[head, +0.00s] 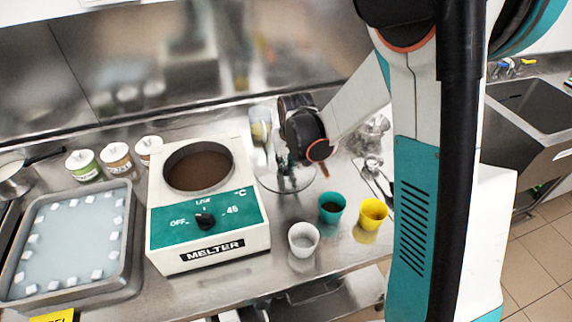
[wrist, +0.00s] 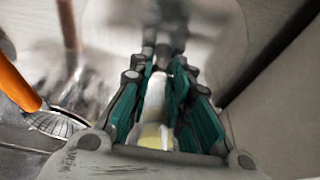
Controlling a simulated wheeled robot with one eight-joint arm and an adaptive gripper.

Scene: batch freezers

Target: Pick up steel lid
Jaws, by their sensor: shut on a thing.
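The steel lid (head: 287,187) is a shiny round disc near the middle of the counter, just right of the melter, and reflects the steel around it. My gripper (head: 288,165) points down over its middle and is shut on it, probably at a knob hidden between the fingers. In the wrist view, my gripper (wrist: 163,50) has its teal fingers close together in front of the blurred, pale round lid (wrist: 215,28). I cannot tell whether the lid touches the counter.
The melter (head: 208,205) with its dark round well stands left of the lid. A white cup (head: 303,239), a teal cup (head: 331,207) and a yellow cup (head: 372,214) stand in front. A tray (head: 125,270) and several jars (head: 84,164) are further left.

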